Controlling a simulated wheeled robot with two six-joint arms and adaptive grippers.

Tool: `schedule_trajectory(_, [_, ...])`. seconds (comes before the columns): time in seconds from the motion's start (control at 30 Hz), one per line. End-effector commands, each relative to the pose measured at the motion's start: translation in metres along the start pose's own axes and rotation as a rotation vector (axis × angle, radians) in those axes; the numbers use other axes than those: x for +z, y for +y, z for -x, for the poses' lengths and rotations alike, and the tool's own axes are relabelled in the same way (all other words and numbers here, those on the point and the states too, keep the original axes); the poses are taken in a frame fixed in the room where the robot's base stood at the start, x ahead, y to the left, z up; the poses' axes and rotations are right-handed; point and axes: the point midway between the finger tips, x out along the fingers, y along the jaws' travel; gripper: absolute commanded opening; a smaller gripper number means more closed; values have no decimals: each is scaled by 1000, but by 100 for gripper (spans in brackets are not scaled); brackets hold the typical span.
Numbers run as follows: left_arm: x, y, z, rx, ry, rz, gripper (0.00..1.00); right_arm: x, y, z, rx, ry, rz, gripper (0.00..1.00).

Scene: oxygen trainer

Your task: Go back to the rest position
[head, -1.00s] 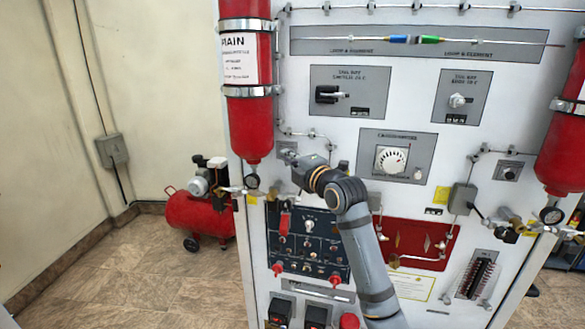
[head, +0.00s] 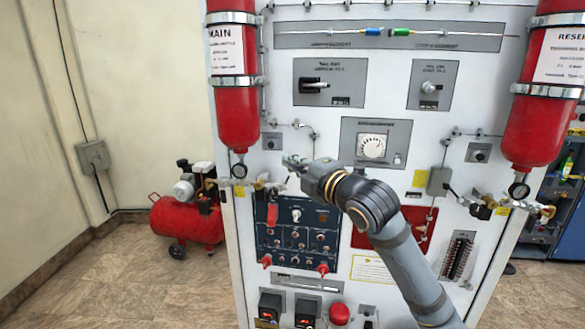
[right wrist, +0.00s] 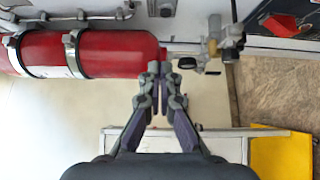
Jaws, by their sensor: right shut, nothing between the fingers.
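My right gripper (head: 293,163) is in front of the white trainer panel (head: 300,22), just right of the lower end of the red MAIN bottle (head: 234,112). Its fingers are shut and empty, and the shut fingertips show in the right wrist view (right wrist: 160,72). In that view the red bottle (right wrist: 110,52) lies across the upper left, beyond the fingertips. I cannot tell the exact gap to the panel. My right forearm covers part of the lower panel and the red plate (head: 418,222). My left gripper is not in view.
A red RESERVE bottle (head: 541,100) hangs at the panel's right side. A brass valve (head: 262,183) and gauge sit below the MAIN bottle. A red compressor (head: 185,217) stands on the floor at left. Open tiled floor (head: 130,275) lies at the front left.

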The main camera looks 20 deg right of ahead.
Motion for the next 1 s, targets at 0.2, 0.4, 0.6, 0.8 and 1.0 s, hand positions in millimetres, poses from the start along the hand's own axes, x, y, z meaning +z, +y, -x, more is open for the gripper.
schedule_trajectory(0.2, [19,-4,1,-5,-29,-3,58,0,0,0,-1,0,-1,0])
schedule_trajectory(0.4, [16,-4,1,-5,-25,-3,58,0,0,0,-1,0,-1,0])
schedule_trajectory(0.6, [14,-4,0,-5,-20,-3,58,-4,-64,1,-126,-30,-157,0])
schedule_trajectory(0.8, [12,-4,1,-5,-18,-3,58,-18,-231,46,-456,-233,-608,0])
schedule_trajectory(1.0, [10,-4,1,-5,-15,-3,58,-33,-352,132,-694,-557,-981,0])
